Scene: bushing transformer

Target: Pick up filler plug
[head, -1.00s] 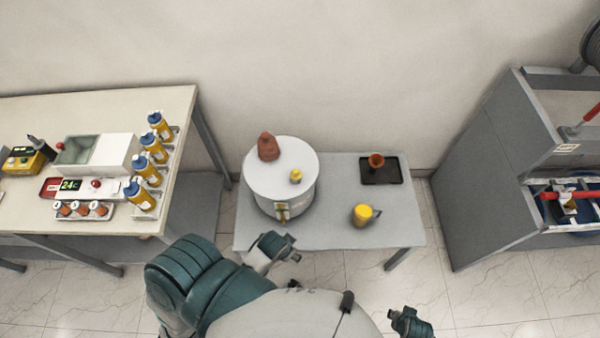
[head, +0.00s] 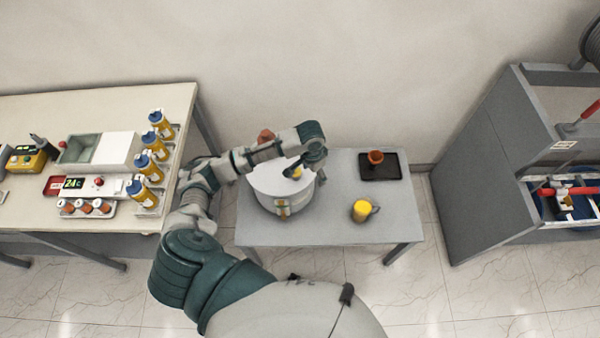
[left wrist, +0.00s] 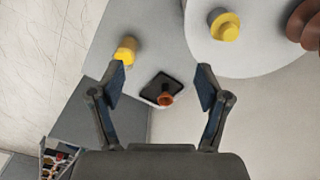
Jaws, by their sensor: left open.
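The yellow filler plug (left wrist: 226,27) sits on the white top of the round transformer tank (left wrist: 262,58) in the left wrist view. In the head view the plug (head: 297,173) is partly hidden by my left gripper (head: 293,170). My left arm reaches over the tank with the gripper above its top. In the left wrist view the left gripper (left wrist: 161,72) is open with nothing between its fingers; the plug lies beyond the right fingertip. The brown bushing (head: 266,136) on the tank is partly hidden by my arm. My right gripper is not in view.
The tank stands on a grey table (head: 335,222). A yellow mug (head: 361,211) and a black tray (head: 380,168) holding an orange-brown part (head: 376,157) are to its right. A workbench (head: 100,110) with bottles stands left, a grey cabinet (head: 490,170) right.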

